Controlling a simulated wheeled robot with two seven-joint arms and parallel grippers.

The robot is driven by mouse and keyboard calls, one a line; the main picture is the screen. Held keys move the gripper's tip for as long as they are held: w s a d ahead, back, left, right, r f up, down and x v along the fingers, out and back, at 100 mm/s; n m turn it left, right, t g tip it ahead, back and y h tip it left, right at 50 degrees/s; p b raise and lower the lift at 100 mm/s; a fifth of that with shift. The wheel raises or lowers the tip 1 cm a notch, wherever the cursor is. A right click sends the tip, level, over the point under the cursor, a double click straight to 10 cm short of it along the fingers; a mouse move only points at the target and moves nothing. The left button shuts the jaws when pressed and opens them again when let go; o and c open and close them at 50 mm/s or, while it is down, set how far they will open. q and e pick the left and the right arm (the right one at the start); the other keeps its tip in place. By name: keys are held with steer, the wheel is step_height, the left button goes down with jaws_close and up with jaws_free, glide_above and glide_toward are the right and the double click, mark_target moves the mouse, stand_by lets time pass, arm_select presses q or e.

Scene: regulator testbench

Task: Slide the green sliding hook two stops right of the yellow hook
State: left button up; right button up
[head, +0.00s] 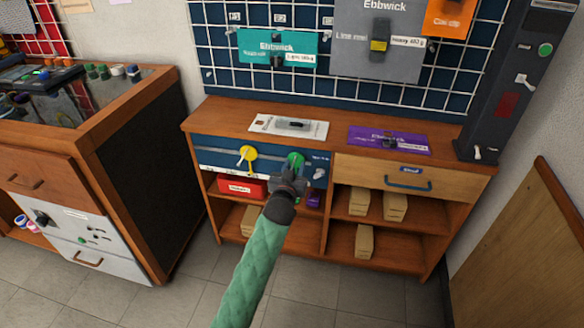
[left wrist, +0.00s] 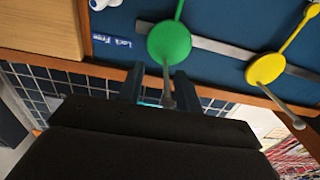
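The green sliding hook (head: 296,159) sits on a grey rail on the blue panel (head: 213,154) at the front of the bench, right of the yellow hook (head: 247,153). My left gripper (head: 288,180) is right at the green hook and covers its lower part. In the left wrist view, which is turned over, the green hook (left wrist: 169,42) and the yellow hook (left wrist: 267,68) are round discs with grey pegs. The green hook's peg stands between the two spread fingers of my left gripper (left wrist: 160,88), with gaps beside it. My right gripper is not in view.
A drawer with a blue handle (head: 408,184) is right of the panel. Shelves below hold a red box (head: 240,187) and several cardboard boxes. A purple board (head: 388,140) and a white plate (head: 289,126) lie on the bench top. The rail is clear between the hooks.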

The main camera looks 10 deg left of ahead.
arm_select(q)
steer(key=shift+a, duration=0.1)
steer(key=shift+s, duration=0.5)
steer(key=s, duration=0.6)
steer(key=shift+s, duration=0.4)
steer(key=shift+a, duration=0.1)
